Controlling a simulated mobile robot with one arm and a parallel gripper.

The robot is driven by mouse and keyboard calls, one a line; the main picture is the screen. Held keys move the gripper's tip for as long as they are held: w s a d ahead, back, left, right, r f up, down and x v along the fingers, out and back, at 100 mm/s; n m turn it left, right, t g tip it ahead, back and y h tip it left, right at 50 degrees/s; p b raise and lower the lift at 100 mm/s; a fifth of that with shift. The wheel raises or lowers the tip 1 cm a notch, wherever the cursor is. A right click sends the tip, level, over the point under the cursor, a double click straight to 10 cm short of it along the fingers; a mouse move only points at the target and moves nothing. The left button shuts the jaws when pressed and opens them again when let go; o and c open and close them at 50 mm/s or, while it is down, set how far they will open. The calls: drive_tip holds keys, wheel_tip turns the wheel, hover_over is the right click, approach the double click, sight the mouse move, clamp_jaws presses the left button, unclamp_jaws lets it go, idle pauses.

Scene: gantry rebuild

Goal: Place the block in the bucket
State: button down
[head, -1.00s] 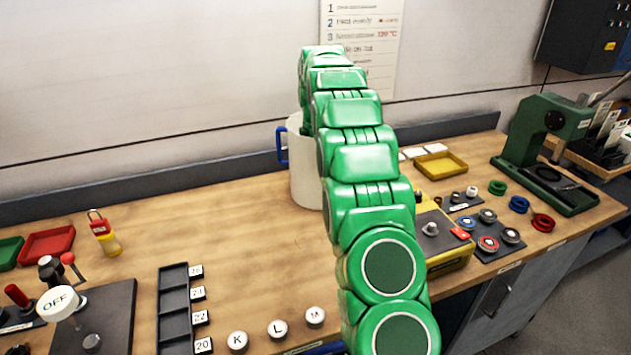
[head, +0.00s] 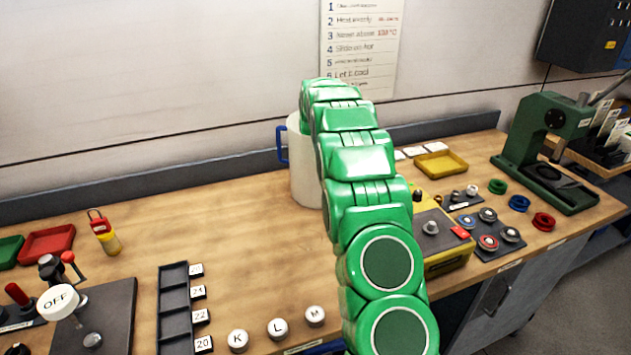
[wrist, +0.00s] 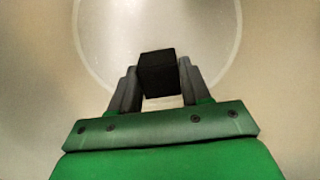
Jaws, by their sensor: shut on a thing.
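The bucket (head: 303,172) is a white cylinder with a blue handle, standing upright near the back of the bench. My green arm covers its right side in the head view. My gripper (wrist: 158,88) is hidden behind the arm in the head view and shows in the wrist view. It is shut on a dark block (wrist: 158,72), held between its two grey fingertips. Beyond the block, the wrist view shows a pale round outline of the bucket (wrist: 237,42), with the block over its inside. How far the block is above or below the rim cannot be told.
A yellow tray (head: 441,164) and a yellow-based device (head: 447,262) lie right of my arm. A green press (head: 546,150) stands farther right. A red tray (head: 47,244) and a black slotted rack (head: 173,305) are at left. The bench between rack and bucket is clear.

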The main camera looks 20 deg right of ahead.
drive_tip(key=c, duration=0.5)
unclamp_jaws()
drive_tip(key=shift+f, duration=0.1)
wheel_tip(320, 180, up, 12)
idle(0.3)
idle(0.3)
